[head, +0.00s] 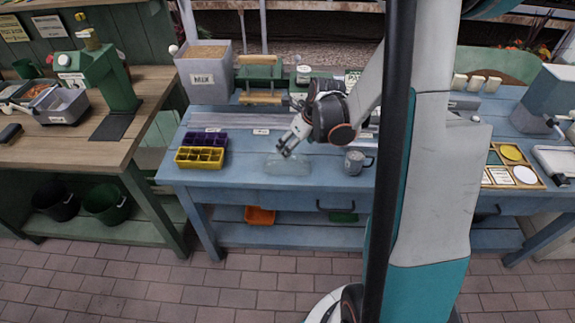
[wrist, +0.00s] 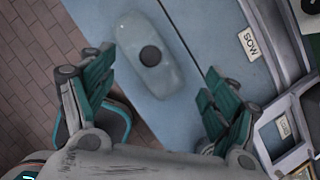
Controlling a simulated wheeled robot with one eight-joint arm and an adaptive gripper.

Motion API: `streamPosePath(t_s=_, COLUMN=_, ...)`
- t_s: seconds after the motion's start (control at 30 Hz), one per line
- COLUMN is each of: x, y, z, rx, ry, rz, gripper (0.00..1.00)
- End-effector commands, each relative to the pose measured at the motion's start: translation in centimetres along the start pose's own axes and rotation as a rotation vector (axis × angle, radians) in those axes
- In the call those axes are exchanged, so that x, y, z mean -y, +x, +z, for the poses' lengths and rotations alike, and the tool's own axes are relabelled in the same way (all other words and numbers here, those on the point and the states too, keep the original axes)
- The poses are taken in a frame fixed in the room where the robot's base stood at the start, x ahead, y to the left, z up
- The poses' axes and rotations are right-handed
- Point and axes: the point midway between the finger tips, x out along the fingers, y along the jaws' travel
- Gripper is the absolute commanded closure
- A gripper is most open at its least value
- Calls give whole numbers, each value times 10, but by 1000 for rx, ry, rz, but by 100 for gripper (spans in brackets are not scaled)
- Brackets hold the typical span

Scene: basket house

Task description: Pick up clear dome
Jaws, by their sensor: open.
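The clear dome (head: 288,164) is a low, see-through cover lying on the blue table near its front edge. In the wrist view the dome (wrist: 146,58) is a rounded oblong shape with a dark round knob on top. My gripper (head: 286,152) is just above the dome in the head view. In the wrist view my gripper (wrist: 155,85) has its fingers wide apart, one on each side, and the dome lies ahead of and between them. Nothing is held.
The blue table (head: 240,178) holds a yellow tray (head: 200,158) and a purple tray (head: 205,141) left of the dome. A grey mug (head: 354,162) stands to the right. A MIX bin (head: 204,80) stands behind. Bare tabletop lies between the yellow tray and the dome.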

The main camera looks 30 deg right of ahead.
Motion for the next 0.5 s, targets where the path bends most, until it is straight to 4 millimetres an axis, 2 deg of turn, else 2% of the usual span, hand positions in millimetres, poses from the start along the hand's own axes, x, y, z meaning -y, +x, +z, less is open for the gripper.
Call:
streamPosePath(t_s=0.17, x=-1, y=10, z=1, rx=0, ry=-1, rz=0, gripper=20)
streamPosePath(t_s=0.4, x=-4, y=45, z=5, rx=0, ry=-1, rz=0, gripper=20)
streamPosePath(t_s=0.5, x=-4, y=53, z=6, rx=0, ry=-1, rz=0, gripper=20)
